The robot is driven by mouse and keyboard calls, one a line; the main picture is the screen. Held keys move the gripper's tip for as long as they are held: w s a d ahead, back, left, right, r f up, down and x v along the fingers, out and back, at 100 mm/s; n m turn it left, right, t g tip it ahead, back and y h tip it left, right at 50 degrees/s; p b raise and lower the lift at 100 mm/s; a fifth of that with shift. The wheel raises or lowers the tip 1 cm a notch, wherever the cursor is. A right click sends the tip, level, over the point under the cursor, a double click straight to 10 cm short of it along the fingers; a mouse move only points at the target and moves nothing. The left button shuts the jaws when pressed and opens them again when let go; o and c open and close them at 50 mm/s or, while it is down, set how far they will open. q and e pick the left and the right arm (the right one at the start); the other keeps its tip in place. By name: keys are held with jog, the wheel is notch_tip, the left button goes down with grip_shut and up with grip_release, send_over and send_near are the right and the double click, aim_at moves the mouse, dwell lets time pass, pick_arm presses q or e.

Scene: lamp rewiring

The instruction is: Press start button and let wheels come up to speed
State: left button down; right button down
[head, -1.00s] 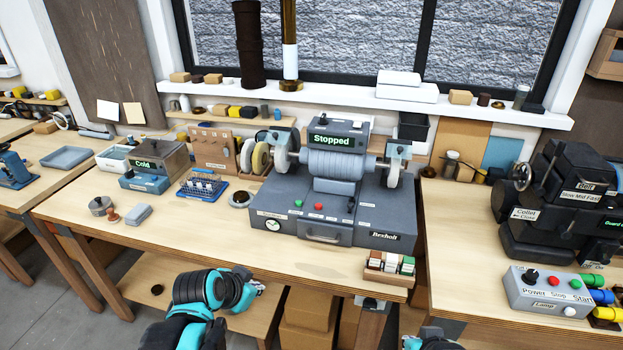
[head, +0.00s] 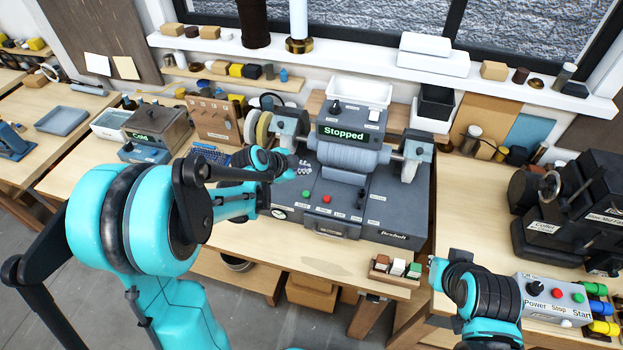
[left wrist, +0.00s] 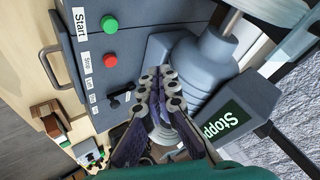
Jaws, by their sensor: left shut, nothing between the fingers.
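The grey bench grinder (head: 400,208) stands on the wooden table, and its screen (head: 343,133) reads "Stopped". A green button (head: 306,195) and a red button (head: 326,198) sit on its sloped front. In the left wrist view the green button (left wrist: 109,24) is beside the label "Start", and the red button (left wrist: 111,60) is beside "Stop". Wheels show at the left (head: 262,130) and right (head: 410,160) of the motor. My left gripper (left wrist: 163,76) is shut and empty above the panel, apart from the green button. My right gripper (head: 437,270) is low at the right; its fingers are unclear.
A small tray of coloured blocks (head: 396,272) lies at the table's front edge. A control box (head: 548,292) with buttons and a dark machine (head: 565,215) stand on the right table. A grey heater box reading "Cold" (head: 160,130) is behind my left arm.

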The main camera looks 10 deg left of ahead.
pick_arm(q)
jog(key=shift+s, duration=0.15)
jog(key=b, duration=0.6)
send_over(304, 195)
notch_tip(304, 195, down, 8)
jog(key=shift+r, duration=0.15)
jog(key=shift+f+b, duration=0.5)
jog(key=shift+f, duration=0.05)
dwell(0.8)
jog(key=shift+f+b, duration=0.35)
jog(key=shift+b, duration=0.15)
